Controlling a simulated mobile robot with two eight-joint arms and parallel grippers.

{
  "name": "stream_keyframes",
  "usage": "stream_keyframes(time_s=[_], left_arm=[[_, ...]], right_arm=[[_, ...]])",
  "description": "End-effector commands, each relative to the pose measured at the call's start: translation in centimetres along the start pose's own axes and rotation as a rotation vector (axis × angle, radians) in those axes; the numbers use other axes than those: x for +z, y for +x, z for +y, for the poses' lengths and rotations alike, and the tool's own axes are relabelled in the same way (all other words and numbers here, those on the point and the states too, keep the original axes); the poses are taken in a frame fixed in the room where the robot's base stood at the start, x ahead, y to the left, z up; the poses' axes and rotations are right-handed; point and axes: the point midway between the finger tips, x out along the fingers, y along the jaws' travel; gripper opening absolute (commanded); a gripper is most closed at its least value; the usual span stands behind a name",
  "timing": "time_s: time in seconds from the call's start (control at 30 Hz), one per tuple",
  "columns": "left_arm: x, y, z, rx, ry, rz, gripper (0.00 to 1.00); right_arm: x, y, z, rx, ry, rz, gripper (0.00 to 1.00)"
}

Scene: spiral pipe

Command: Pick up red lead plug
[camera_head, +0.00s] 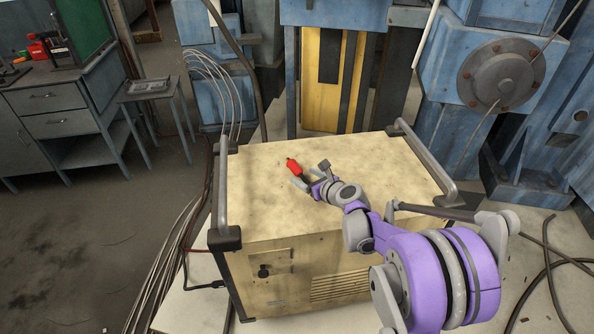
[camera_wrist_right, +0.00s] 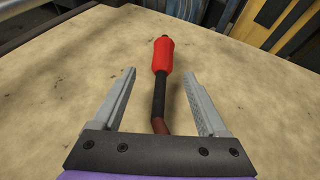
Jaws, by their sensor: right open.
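The red lead plug (camera_head: 293,167) lies on the flat top of a beige box (camera_head: 262,204). In the right wrist view the plug (camera_wrist_right: 163,55) has a red body with a dark tip, and a black sleeve leads to a brownish lead running back toward the gripper. My right gripper (camera_head: 312,175) is open just above the box top. In the right wrist view its two fingers (camera_wrist_right: 162,100) stand on either side of the black sleeve, apart from it. The red body lies just beyond the fingertips. My left gripper is in neither view.
Grey bar handles (camera_head: 224,190) and (camera_head: 427,162) stand along the left and right edges of the box top. Cables (camera_head: 165,265) hang down at the box's left. Blue machinery (camera_head: 505,75) stands behind and right. The rest of the box top is clear.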

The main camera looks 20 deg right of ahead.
Motion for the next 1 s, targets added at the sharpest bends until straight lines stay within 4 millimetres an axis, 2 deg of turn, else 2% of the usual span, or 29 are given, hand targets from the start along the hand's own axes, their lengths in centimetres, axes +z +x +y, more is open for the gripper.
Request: stream_keyframes(time_s=[0.2, 0.5, 0.57, 0.93, 1.0], left_arm=[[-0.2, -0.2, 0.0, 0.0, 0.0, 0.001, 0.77], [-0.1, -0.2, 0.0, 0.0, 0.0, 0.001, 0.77], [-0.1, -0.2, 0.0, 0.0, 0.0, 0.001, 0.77], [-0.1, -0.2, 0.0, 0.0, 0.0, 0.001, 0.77], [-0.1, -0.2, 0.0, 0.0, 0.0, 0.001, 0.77]], right_arm=[[0.2, 3.1, -0.3, 0.002, -0.001, 0.0, 0.76], [0.2, 3.6, -0.3, 0.001, -0.001, 0.0, 0.76], [0.2, 3.6, -0.3, 0.001, -0.001, 0.0, 0.67], [0.2, 3.5, -0.3, 0.001, -0.001, 0.0, 0.01], [0.2, 3.5, -0.3, 0.0, -0.001, 0.0, 0.0]])
